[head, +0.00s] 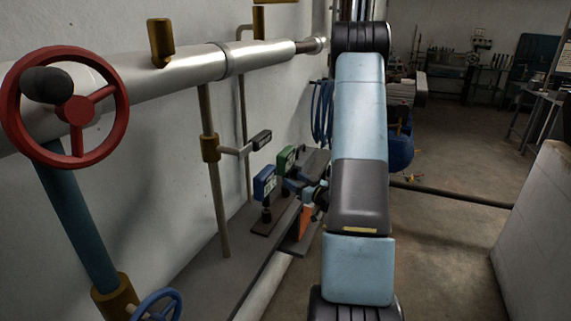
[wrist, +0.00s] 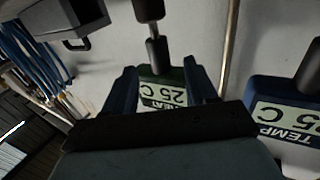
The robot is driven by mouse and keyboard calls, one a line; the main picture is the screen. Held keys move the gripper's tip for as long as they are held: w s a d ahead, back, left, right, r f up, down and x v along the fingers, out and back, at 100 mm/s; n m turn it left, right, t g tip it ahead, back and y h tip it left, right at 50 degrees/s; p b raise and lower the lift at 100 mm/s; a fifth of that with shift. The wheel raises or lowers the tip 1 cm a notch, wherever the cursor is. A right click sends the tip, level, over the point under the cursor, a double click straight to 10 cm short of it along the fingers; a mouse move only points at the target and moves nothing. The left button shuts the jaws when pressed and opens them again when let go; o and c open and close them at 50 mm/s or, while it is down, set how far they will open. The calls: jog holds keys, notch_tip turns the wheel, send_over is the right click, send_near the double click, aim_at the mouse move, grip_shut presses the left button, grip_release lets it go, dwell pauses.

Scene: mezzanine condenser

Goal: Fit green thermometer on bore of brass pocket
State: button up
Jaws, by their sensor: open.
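The green thermometer (head: 286,158) stands on the low ledge by the wall, beside a blue thermometer (head: 264,184). In the wrist view the green thermometer (wrist: 163,90) shows an upside-down "25 C" display and a dark stem. My gripper (wrist: 159,75) is open, with one finger on each side of the green body; I cannot tell whether they touch it. In the head view my gripper (head: 295,186) is small and partly hidden by my arm. Brass pockets stand upright on the silver pipe, one nearer (head: 161,42) and one farther (head: 258,22); their bores cannot be seen.
The silver pipe (head: 180,71) runs along the wall above the ledge. A red handwheel (head: 76,109) is at the near left. A black-handled valve (head: 209,148) sits on a thin vertical pipe. The blue thermometer (wrist: 286,115) is close at right in the wrist view.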

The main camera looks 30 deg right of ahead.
aim_at(288, 176)
jog(key=shift+w+a, duration=0.15)
jog(key=shift+w, duration=0.8)
jog(key=shift+w+a, duration=0.2)
jog(key=shift+w, duration=0.75)
jog(key=shift+w+a, duration=0.15)
jog(key=shift+w, duration=0.8)
jog(key=shift+c, duration=0.5)
grip_shut()
jog(key=shift+r, duration=0.1)
